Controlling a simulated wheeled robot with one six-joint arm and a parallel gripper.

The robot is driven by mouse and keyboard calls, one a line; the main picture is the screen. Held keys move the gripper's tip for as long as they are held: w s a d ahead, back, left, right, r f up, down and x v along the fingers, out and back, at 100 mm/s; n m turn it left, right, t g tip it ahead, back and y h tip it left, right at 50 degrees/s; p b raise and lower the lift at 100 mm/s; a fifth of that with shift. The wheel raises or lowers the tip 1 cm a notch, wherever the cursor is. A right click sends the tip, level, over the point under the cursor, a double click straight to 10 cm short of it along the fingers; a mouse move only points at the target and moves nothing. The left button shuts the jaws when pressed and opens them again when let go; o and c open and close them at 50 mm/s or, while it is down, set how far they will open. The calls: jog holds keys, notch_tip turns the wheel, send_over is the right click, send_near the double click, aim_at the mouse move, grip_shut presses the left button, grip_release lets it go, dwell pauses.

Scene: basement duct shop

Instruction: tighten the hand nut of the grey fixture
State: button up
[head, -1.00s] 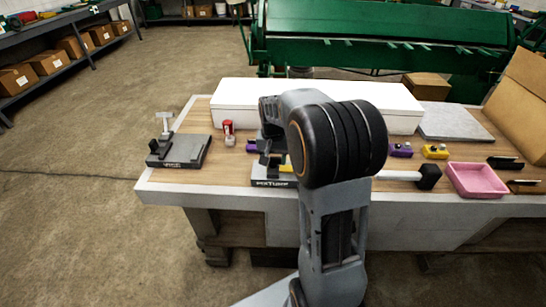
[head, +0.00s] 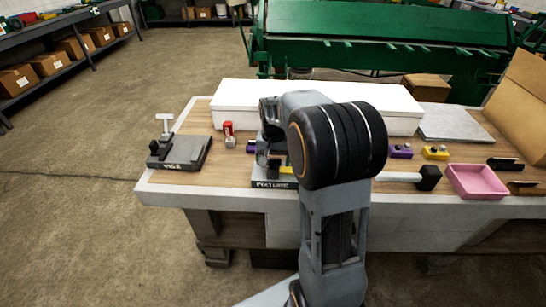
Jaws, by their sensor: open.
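The grey fixture (head: 272,184), a low block with a label on its front face, sits near the front edge of the workbench. My arm covers its right part and much of its top. A small yellow part shows at its upper right. I cannot make out the hand nut. My gripper (head: 269,148) points down over the fixture, mostly hidden behind my own arm links. Its jaws are open, and the frame does not show whether they touch anything.
On the wooden bench (head: 226,182) stand a grey vise (head: 182,153) at left, a red-topped item (head: 228,130), a long white box (head: 236,105) behind, and a black-headed mallet (head: 428,178) and pink tray (head: 477,181) at right. Bare wood lies between vise and fixture.

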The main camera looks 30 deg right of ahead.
aim_at(273, 159)
notch_tip(273, 159, up, 14)
jog(key=p, duration=0.1)
dwell(0.5)
jog(key=shift+f, duration=0.1)
